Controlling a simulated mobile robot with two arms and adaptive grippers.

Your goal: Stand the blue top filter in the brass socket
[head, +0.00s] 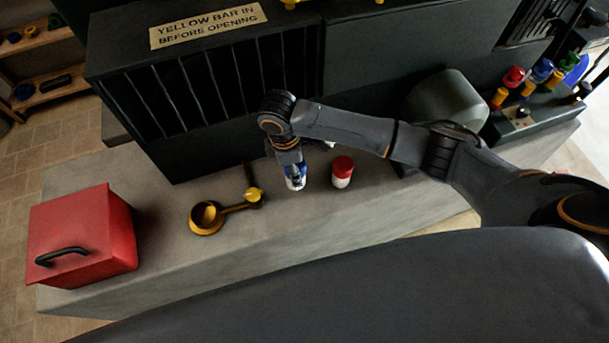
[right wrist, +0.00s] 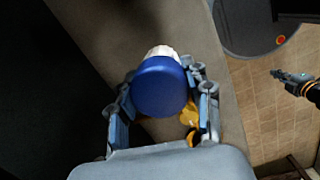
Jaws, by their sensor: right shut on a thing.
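My right gripper (head: 294,182) is shut on the blue top filter (head: 297,170), a white cylinder with a blue top, above the counter. In the right wrist view the round blue top (right wrist: 162,87) of the filter faces the camera between the two fingers (right wrist: 165,108), with a little of its white side beyond. The brass socket (head: 193,222) is a round ring on the counter, left of the filter and apart from it. Brass-yellow parts also show behind the fingers in the right wrist view. My left gripper (right wrist: 287,78) shows small at the right there; its jaws are unclear.
A white filter with a red top (head: 342,171) stands just right of my right gripper. A yellow knob (head: 253,195) joins the socket by an arm. A red box (head: 85,235) with a black handle sits at the counter's left end. A dark barred cabinet (head: 200,85) stands behind.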

